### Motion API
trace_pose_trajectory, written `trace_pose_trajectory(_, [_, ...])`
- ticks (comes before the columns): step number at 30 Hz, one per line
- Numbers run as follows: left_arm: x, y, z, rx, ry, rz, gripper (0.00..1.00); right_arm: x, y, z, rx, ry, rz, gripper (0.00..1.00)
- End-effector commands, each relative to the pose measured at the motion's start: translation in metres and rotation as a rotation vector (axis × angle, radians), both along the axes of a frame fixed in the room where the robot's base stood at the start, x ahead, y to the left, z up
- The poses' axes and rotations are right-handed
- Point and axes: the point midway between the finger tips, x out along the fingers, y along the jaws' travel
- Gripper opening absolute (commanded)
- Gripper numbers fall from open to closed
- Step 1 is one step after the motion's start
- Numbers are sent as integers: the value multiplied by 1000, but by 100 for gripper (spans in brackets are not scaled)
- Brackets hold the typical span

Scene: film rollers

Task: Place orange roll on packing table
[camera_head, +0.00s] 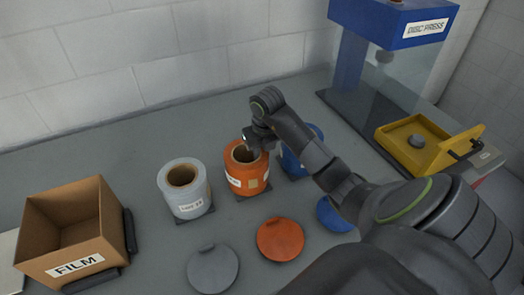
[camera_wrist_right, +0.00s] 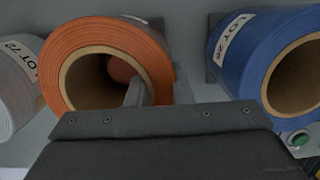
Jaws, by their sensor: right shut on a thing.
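The orange roll (camera_head: 247,178) stands upright on a dark square base on the grey table (camera_head: 120,165), between the white roll and the blue roll. My right gripper (camera_head: 256,147) reaches its top rim from the right and is shut on the roll's wall. In the right wrist view the orange roll (camera_wrist_right: 104,52) shows its hollow cardboard core, with one grey finger (camera_wrist_right: 137,92) inside the core at its right edge. The other finger is hidden. My left gripper is not in view.
A white roll (camera_head: 184,200) stands to the left, and a blue roll (camera_head: 297,160) stands close on the right, partly behind my arm. Grey (camera_head: 213,269), orange (camera_head: 280,239) and blue (camera_head: 336,214) discs lie in front. A FILM box (camera_head: 66,231), yellow tray (camera_head: 405,150) and blue disc press (camera_head: 392,22) stand around.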

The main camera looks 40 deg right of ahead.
Motion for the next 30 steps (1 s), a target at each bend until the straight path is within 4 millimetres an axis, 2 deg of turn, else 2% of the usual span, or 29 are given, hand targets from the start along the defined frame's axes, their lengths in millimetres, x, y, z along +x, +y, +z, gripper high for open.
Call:
trace_pose_trajectory(3, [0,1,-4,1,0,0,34,1,0,-2,0,-5,1,0])
trace_pose_trajectory(4, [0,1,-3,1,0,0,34,0,0,-3,0,0,0,24])
trace_pose_trajectory(8, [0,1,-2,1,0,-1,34,0,0,-2,0,0,0,41])
trace_pose_trajectory(20, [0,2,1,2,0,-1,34,0,0,3,0,-1,0,42])
trace_pose_trajectory(24, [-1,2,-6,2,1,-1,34,-3,0,24,-4,-5,2,42])
trace_pose_trajectory(30, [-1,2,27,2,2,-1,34,-7,1,56,0,0,-1,42])
